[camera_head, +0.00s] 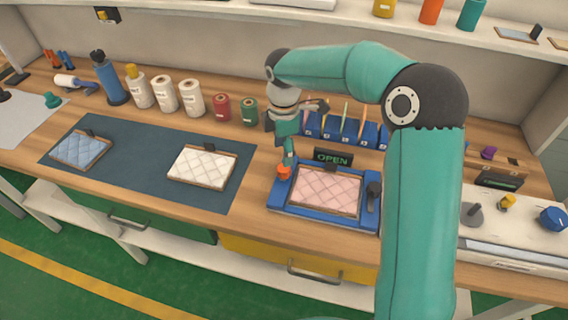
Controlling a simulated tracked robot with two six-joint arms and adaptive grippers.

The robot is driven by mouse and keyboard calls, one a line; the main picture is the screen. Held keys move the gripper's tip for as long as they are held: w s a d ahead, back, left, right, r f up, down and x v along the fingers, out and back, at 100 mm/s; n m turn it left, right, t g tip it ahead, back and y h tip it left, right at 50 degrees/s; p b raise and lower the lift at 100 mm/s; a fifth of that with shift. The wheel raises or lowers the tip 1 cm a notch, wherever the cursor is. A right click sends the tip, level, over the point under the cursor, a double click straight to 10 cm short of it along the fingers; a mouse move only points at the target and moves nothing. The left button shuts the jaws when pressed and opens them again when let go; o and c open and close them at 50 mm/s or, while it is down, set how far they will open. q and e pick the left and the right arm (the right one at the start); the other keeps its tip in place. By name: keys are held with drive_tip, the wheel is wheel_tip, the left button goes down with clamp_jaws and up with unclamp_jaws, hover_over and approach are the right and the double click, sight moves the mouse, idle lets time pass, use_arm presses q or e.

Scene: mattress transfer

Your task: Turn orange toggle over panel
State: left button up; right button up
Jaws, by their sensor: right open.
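The orange toggle (284,172) sits at the left back corner of a blue fixture (283,201) on the wooden bench. The panel is a pink quilted pad (325,190) with a brown border, lying flat in that fixture. A black handle (373,191) stands at the fixture's right side. My right gripper (290,156) is open and points down, its lower end just above the toggle. Whether it touches the toggle I cannot tell. My left gripper is not in view.
A dark sign reading OPEN (333,157) stands behind the fixture. Blue bins (345,130) are behind it. A dark mat (130,173) on the left carries a blue pad (81,150) and a white pad (202,167). Bottles and spools line the back.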

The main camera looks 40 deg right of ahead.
sight(283, 167)
wheel_tip(283, 167, down, 6)
drive_tip(key=shift+a+r, duration=0.1)
drive_tip(key=shift+r, duration=0.1)
drive_tip(key=shift+s+f+p, duration=0.1)
drive_tip(key=shift+f+p, duration=0.2)
drive_tip(key=shift+f, duration=0.15)
